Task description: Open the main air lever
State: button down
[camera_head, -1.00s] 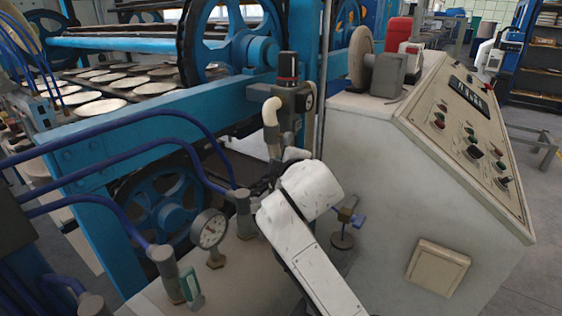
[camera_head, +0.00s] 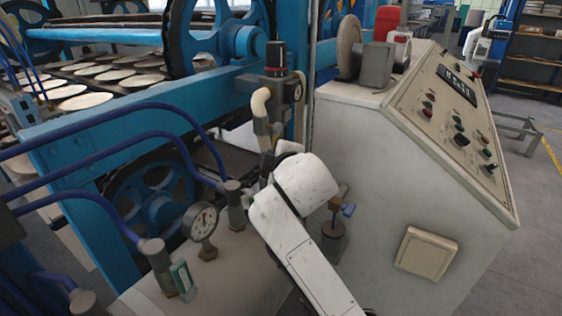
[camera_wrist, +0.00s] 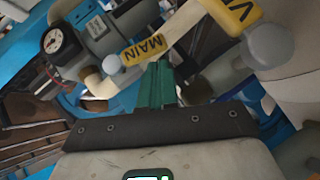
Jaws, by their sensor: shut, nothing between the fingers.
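In the wrist view a pale bar with a yellow tag reading MAIN (camera_wrist: 143,50) runs diagonally just beyond my gripper (camera_wrist: 158,68). Its green fingers are together and empty, with their tips close below the tag; I cannot tell whether they touch it. A second yellow tag starting with V (camera_wrist: 237,15) shows at the upper right. In the head view my white wrist hides the fingers and the MAIN tag.
A round gauge (camera_head: 204,222) and capped pipe ends with blue hoses stand to the left. The sloped control console (camera_head: 455,110) blocks the right side. Blue machine framing (camera_head: 130,130) lies behind.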

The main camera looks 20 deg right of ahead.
jog(key=v, duration=0.9)
jog(key=shift+p, duration=0.35)
